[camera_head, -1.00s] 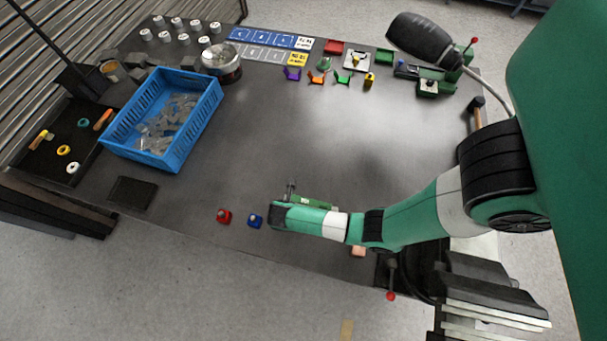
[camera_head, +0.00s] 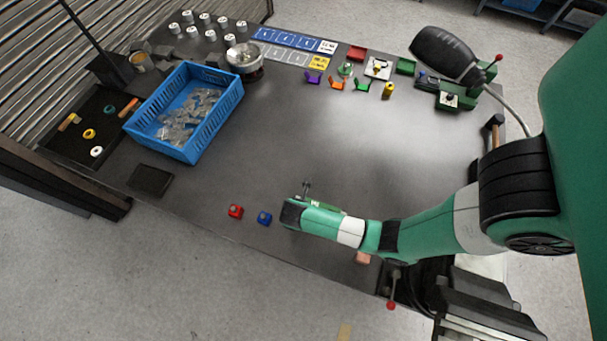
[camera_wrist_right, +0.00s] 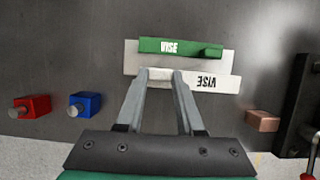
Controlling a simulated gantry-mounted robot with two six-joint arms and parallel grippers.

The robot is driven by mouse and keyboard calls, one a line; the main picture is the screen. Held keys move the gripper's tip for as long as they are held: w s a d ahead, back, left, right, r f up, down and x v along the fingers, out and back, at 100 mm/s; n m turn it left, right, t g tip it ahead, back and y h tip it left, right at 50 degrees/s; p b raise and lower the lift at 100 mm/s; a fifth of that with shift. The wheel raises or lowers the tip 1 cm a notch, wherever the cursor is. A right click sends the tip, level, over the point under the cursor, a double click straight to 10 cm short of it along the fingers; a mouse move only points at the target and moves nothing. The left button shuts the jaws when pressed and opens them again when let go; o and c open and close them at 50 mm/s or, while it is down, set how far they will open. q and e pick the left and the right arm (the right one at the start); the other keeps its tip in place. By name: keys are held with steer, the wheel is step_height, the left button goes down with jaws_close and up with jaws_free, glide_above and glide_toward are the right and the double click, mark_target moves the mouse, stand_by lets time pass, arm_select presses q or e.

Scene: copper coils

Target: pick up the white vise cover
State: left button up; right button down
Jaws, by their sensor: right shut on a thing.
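The white vise cover (camera_wrist_right: 222,86) is a flat white piece with upside-down "VISE" lettering, in the right wrist view. A green piece (camera_wrist_right: 170,47) marked "VISE" lies just beyond it, over a pale plate. I cannot tell whether the cover is raised off the table. In the head view my right arm hides most of the cover, and the green piece (camera_head: 328,208) only partly shows. My left gripper is not in view.
A red block (camera_wrist_right: 32,106) and a blue block (camera_wrist_right: 84,104) sit left of the gripper. A copper-coloured block (camera_wrist_right: 263,121) is to the right, near a dark vise. A blue crate (camera_head: 220,110) of clear parts stands far left. The middle of the dark table (camera_head: 330,140) is clear.

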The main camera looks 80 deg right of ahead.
arm_select(q)
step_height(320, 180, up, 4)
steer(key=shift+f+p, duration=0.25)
steer(key=shift+p, duration=1)
arm_select(e)
steer(key=s+a+r, duration=0.5)
steer(key=s+r, duration=0.3)
steer(key=s, duration=0.3)
steer(key=shift+s+a, duration=0.25)
steer(key=shift+a, duration=0.05)
steer(key=shift+r, duration=0.1)
